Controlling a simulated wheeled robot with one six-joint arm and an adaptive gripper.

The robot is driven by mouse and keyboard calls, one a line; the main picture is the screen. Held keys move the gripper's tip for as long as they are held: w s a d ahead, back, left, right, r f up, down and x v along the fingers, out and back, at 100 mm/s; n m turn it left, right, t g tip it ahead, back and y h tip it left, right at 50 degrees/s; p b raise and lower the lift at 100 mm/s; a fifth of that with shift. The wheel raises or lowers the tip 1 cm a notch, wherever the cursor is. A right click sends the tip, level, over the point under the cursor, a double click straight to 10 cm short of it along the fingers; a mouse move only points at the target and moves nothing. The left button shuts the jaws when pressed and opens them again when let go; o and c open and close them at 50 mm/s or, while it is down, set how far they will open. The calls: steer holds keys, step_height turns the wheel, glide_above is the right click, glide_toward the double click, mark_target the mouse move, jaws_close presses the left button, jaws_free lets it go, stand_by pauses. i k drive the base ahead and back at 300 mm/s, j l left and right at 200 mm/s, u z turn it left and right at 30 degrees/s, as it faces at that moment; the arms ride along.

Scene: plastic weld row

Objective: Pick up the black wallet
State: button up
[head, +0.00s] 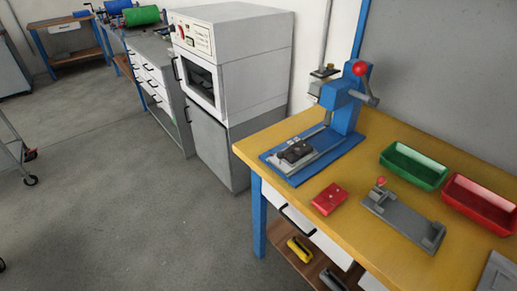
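I cannot clearly make out a black wallet in the head view. A small dark object (296,151) lies on the grey bed of the blue press (345,112) on the yellow-topped workbench (370,238). It is too small to tell whether it is the wallet or part of the press. My gripper is not in view.
A red block (329,199), a grey clamp fixture (404,220), a green bin (414,166) and a red bin (478,203) stand on the workbench. A white oven (232,62) stands on a grey cabinet (218,146) behind. The floor (125,215) at left is mostly clear.

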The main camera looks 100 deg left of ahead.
mark_target(296, 151)
steer(key=u, duration=2.85)
steer(key=i+j, duration=0.2)
steer(key=i+j+u, duration=0.15)
steer(key=i, duration=0.25)
